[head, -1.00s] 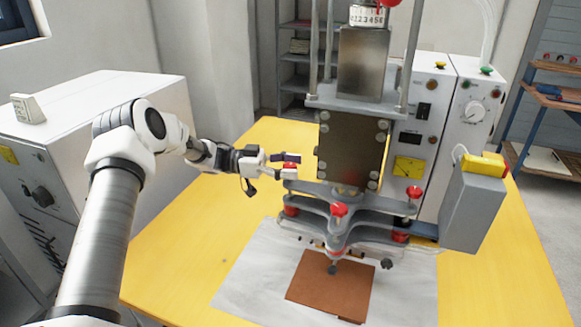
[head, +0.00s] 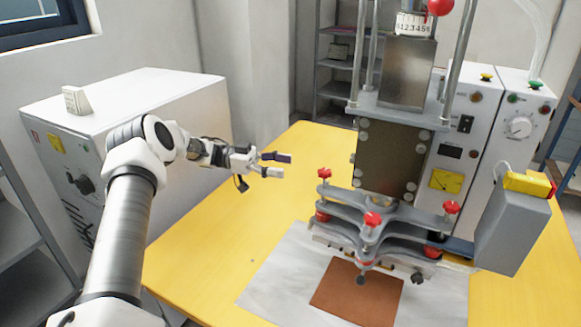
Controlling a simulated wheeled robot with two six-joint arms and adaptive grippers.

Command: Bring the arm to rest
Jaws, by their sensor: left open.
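My left arm comes in from the left in the head view. Its gripper (head: 277,164) is open and empty, with a gap between its two fingers. It hangs over the yellow table (head: 215,235), left of the welding press (head: 392,160) and apart from it. The press has a grey clamp plate (head: 408,222) with several red knobs. A brown sheet (head: 355,292) lies under the press head on a pale mat (head: 275,268). My right gripper is not in view.
A white cabinet (head: 150,115) stands at the left, beside my arm. A control box (head: 515,135) and a grey box with a yellow top (head: 512,225) are at the right of the press. A grey shelf (head: 335,75) stands behind. The left part of the table is clear.

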